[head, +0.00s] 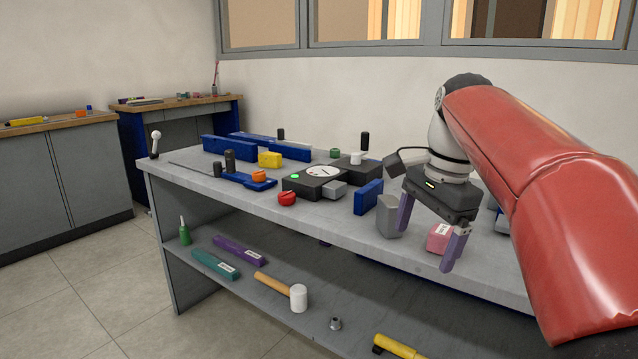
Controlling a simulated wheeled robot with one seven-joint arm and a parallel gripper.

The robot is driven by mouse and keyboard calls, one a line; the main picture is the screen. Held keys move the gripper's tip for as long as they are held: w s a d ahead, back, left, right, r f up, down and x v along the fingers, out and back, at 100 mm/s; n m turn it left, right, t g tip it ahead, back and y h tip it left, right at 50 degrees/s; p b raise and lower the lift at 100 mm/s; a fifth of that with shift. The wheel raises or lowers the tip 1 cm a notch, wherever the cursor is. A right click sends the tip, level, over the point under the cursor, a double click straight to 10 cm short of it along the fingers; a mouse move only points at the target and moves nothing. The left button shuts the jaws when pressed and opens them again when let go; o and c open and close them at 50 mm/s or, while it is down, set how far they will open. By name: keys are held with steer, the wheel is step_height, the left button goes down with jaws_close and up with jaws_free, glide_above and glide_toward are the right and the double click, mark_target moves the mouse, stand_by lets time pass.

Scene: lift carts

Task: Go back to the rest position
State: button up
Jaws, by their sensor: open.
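My gripper (429,230) hangs at the end of my red arm on the right of the head view. Its two purple fingers are spread apart and point down over the front part of the grey workbench top (330,214). A pink block (438,238) with a white label shows between the fingers, close to the right one. I cannot tell whether the fingers touch either block. My arm hides the right end of the bench.
A blue block (368,197), a red knob (287,198), a black device with a dial (315,178) and a yellow block (270,159) stand left on the bench. The lower shelf holds a mallet (298,297) and a yellow tool (398,346). Floor (90,270) at the left is clear.

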steer(key=s+a+f+n+t+h, duration=0.1)
steer(key=s+f+n+t, duration=0.3)
steer(key=s+f+n, duration=0.9)
steer(key=s+f, duration=0.4)
steer(key=s, duration=0.1)
steer(key=shift+f+t, duration=0.2)
steer(key=shift+t, duration=0.1)
steer(key=shift+a, duration=0.1)
